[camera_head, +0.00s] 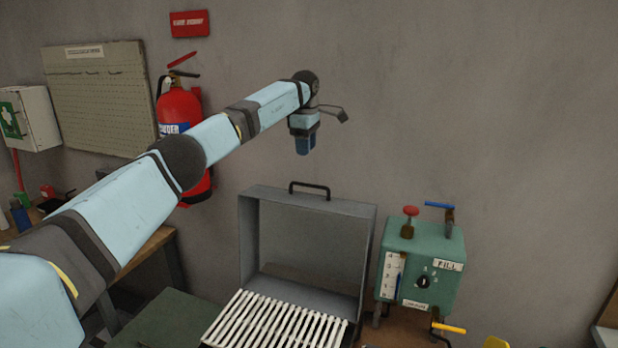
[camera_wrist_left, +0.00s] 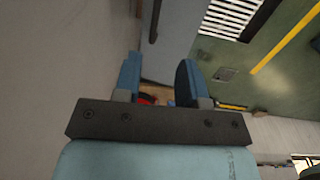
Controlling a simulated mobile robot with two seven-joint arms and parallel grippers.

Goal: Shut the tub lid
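The grey tub lid (camera_head: 309,237) stands open and upright, with a black handle (camera_head: 309,186) on its top edge. Below it lie the white slats of the tub (camera_head: 275,322), cut off by the bottom of the head view; the slats also show in the left wrist view (camera_wrist_left: 232,16). My left gripper (camera_head: 305,150) points down above the lid's handle, apart from it in the picture. In the left wrist view its two blue fingers (camera_wrist_left: 159,78) stand apart with nothing between them. My right gripper is not in view.
A green control box (camera_head: 422,265) with a red knob and levers stands right of the lid. A red fire extinguisher (camera_head: 179,110) hangs on the wall behind my left arm. A pegboard (camera_head: 98,95) and first-aid cabinet (camera_head: 30,118) are at left. The wall above the control box is clear.

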